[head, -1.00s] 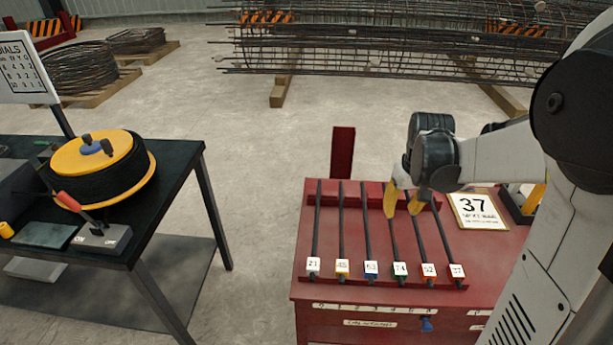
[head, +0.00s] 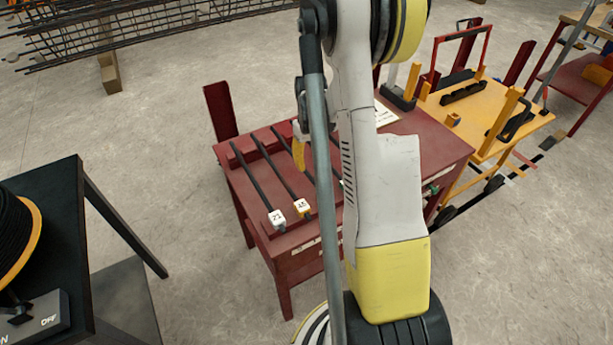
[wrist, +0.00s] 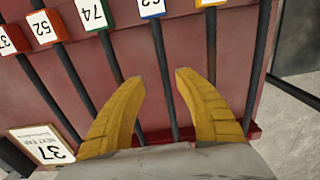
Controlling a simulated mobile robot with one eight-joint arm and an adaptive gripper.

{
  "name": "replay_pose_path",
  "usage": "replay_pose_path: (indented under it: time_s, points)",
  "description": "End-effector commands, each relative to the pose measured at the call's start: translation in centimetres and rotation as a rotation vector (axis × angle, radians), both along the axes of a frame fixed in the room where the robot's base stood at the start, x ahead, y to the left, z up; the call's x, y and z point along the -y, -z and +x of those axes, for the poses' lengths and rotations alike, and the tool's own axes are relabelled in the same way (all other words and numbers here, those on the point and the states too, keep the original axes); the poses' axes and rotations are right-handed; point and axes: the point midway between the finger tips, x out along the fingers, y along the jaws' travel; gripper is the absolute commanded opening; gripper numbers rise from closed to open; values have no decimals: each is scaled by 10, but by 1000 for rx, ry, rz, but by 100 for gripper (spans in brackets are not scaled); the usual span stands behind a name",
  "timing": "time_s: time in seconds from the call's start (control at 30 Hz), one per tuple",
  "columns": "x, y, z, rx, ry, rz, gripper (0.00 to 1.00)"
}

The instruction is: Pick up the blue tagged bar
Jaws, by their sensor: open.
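The blue-tagged bar (wrist: 160,72) is a dark rod lying in the rack among several like it. In the wrist view its blue-edged tag (wrist: 151,7) is at the top, partly cut off. My gripper (wrist: 159,76) is open, with one yellow finger on each side of this bar. I cannot tell how far the fingertips are above the rack. In the head view one yellow finger (head: 298,155) shows, and my arm hides the blue tag.
Neighbouring bars carry a green 74 tag (wrist: 94,14) and a yellow tag (head: 302,207), close on either side. The red rack table (head: 240,190) holds them. A yellow cart (head: 480,120) stands to the right, a black table (head: 60,215) to the left.

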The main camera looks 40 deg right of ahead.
Motion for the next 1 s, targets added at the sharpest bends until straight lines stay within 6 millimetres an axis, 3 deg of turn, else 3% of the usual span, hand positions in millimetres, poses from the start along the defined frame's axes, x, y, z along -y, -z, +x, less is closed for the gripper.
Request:
replay_pose_path:
  time_s: [0.3, 0.57, 0.6, 0.7, 0.73, 1.0]
  points:
    - [-5, 46, 5, 0, 1, 0, 39]
    - [-5, 49, 5, 0, 0, 0, 39]
    - [-5, 49, 5, 0, 0, 0, 35]
    - [-5, 49, 5, 0, 0, 0, 4]
    - [-5, 49, 5, 0, 0, 0, 0]
    - [-5, 49, 5, 0, 0, 0, 0]
